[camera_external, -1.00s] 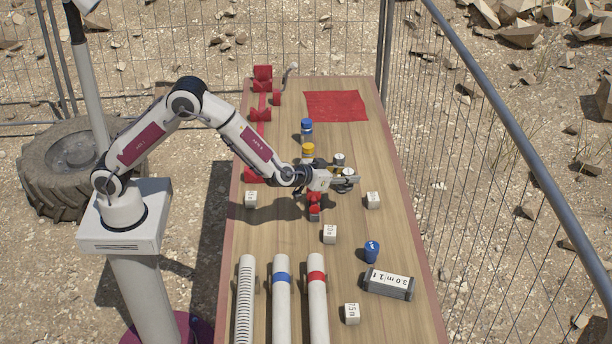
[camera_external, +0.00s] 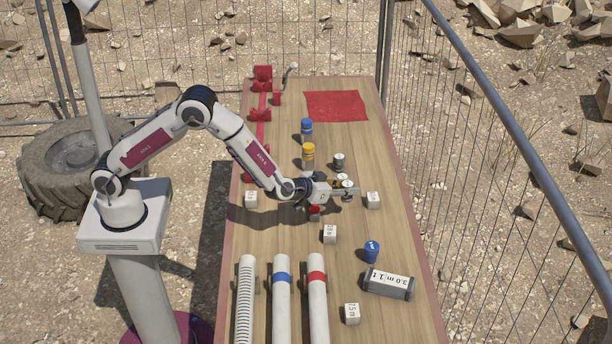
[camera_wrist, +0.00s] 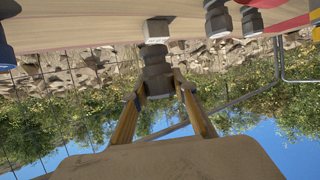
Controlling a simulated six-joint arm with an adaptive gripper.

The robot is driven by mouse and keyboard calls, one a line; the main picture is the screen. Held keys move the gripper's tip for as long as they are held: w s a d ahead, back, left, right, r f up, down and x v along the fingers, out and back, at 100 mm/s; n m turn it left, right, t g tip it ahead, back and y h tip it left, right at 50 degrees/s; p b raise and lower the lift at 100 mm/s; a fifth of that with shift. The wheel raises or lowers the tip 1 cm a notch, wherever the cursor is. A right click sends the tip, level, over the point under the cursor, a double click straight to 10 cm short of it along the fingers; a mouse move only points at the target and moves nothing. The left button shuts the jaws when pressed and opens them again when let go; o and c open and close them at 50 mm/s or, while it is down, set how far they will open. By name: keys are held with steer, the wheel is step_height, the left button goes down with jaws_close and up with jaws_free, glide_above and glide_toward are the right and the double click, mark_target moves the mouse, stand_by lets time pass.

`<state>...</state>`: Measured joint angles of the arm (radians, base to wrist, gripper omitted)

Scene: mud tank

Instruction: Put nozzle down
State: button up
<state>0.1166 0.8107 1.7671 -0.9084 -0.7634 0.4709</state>
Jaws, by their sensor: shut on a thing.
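My gripper (camera_external: 346,190) is low over the middle of the table, its fingers pointing right. In the wrist view my gripper (camera_wrist: 160,88) has its two fingers closed on a dark grey nozzle (camera_wrist: 156,66). In the external view the nozzle is partly hidden among my fingers.
White cubes (camera_external: 373,200) (camera_external: 330,234) are close by. A red mat (camera_external: 336,106) lies at the back. A blue piece (camera_external: 372,251) stands in front.

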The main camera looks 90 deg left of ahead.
mark_target(342, 197)
steer(key=shift+f, duration=2.05)
steer(key=shift+f, duration=1.85)
steer(key=shift+f, duration=0.2)
steer(key=o, duration=1.1)
steer(key=shift+r, duration=0.15)
steer(key=shift+s+d+r, duration=0.2)
steer(key=shift+s+d, duration=0.05)
steer(key=shift+s, duration=0.05)
steer(key=v, duration=1.1)
steer(key=shift+s, duration=0.15)
